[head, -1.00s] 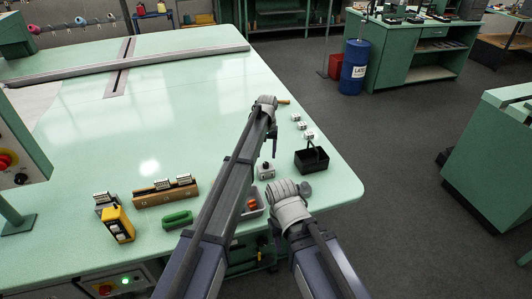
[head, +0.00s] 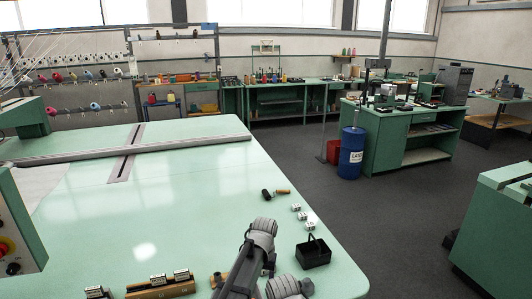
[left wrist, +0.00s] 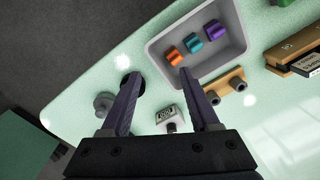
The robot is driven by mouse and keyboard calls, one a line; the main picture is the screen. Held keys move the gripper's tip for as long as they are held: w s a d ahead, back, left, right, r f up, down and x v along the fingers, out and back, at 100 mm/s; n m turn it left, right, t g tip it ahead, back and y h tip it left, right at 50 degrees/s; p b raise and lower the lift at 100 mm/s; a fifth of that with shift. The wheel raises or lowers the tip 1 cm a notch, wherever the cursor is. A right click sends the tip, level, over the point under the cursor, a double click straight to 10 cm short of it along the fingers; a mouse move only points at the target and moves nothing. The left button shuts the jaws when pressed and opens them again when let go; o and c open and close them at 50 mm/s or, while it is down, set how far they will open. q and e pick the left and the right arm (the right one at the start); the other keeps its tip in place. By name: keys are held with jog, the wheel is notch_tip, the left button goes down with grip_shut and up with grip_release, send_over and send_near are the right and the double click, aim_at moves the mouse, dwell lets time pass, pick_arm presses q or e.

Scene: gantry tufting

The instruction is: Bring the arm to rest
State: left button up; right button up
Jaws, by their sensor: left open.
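My left arm (head: 258,245) folds over the front right of the green table (head: 190,215) in the head view. In the left wrist view my left gripper (left wrist: 158,73) is open. Its two dark fingers are apart with nothing held between them, above the table. A small white labelled block (left wrist: 168,117) shows beyond and between the fingers. A grey tray (left wrist: 228,75) holding orange, teal and purple pieces lies close by.
A black basket (head: 314,254) and several small white blocks (head: 303,216) stand near the table's right edge. A dark tool with a wooden handle (head: 275,194) lies behind them. A wooden holder (head: 160,288) is at the front. The table's middle is clear.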

pick_arm(q)
jog(key=s+a, duration=0.2)
jog(key=s, duration=0.8)
jog(key=s+a+m, duration=0.1)
jog(key=s+a, duration=0.1)
jog(key=s, duration=0.8)
jog(key=shift+s+a+m+y, duration=0.15)
jog(key=shift+s+m+y, duration=0.15)
